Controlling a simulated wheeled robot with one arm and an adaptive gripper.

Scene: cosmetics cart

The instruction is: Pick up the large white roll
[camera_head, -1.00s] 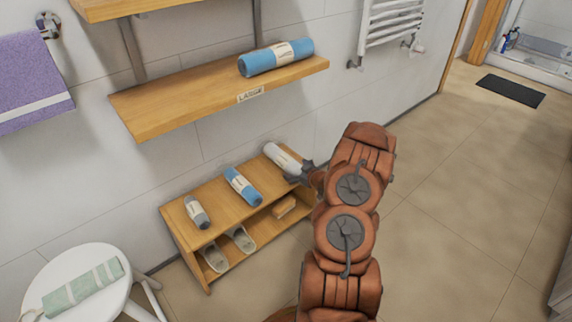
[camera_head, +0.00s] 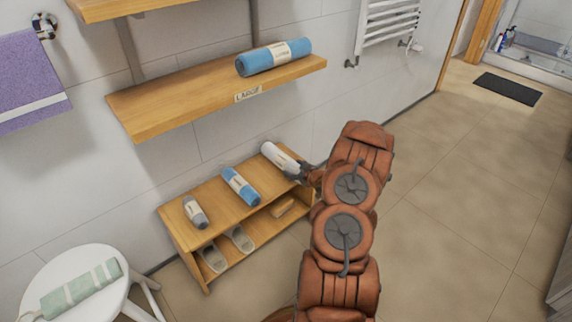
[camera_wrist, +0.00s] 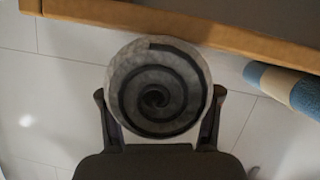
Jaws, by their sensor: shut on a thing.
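The large white roll (camera_head: 279,157) lies at the right end of the low wooden bench top in the head view. Its near end is partly hidden by my gripper (camera_head: 306,172). In the wrist view the spiral end of the white roll (camera_wrist: 157,88) faces the camera, and my gripper (camera_wrist: 160,112) has one finger on each side of it, shut on it. I cannot tell whether the roll touches the bench or is slightly above it.
A blue roll (camera_head: 240,186) and a small grey roll (camera_head: 195,211) lie on the bench (camera_head: 222,214). Slippers (camera_head: 214,258) sit on its lower shelf. A wall shelf (camera_head: 170,107) holding a large blue roll (camera_head: 274,57) overhangs behind. A white stool (camera_head: 62,270) stands at left.

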